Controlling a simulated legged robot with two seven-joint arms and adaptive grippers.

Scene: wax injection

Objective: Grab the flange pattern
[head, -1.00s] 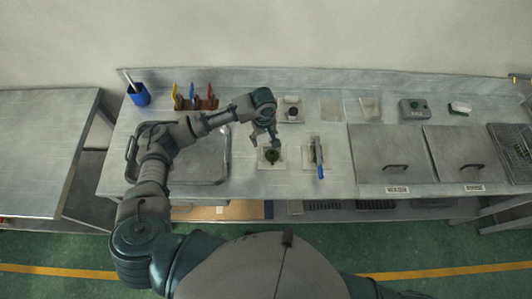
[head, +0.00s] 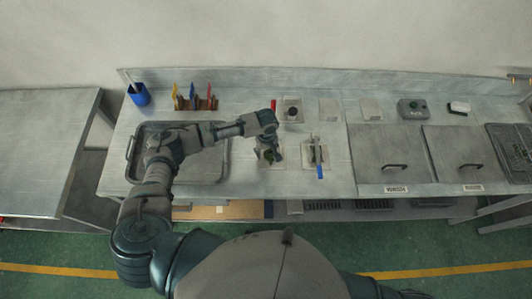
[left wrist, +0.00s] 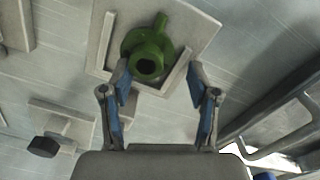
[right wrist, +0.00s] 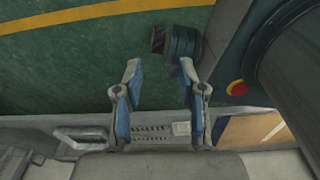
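The flange pattern is a green round part with a hollow hub and a short stem. In the left wrist view the flange pattern (left wrist: 148,52) sits on a square pale plate with raised edges (left wrist: 108,40). My left gripper (left wrist: 158,75) is open, with its blue-padded fingers apart just short of the part and nothing between them. In the head view my left gripper (head: 270,152) is over the plate and mostly hides the pattern. My right gripper (right wrist: 160,75) is open and empty in the right wrist view, with green floor beyond it.
A plate with a blue-handled tool (head: 319,165) lies to the right of the pattern. A plate with a dark knob (head: 292,112) is behind. A sunken tray (head: 215,172) is left, and lidded bins (head: 385,165) are right. A tool rack (head: 195,103) stands at the back.

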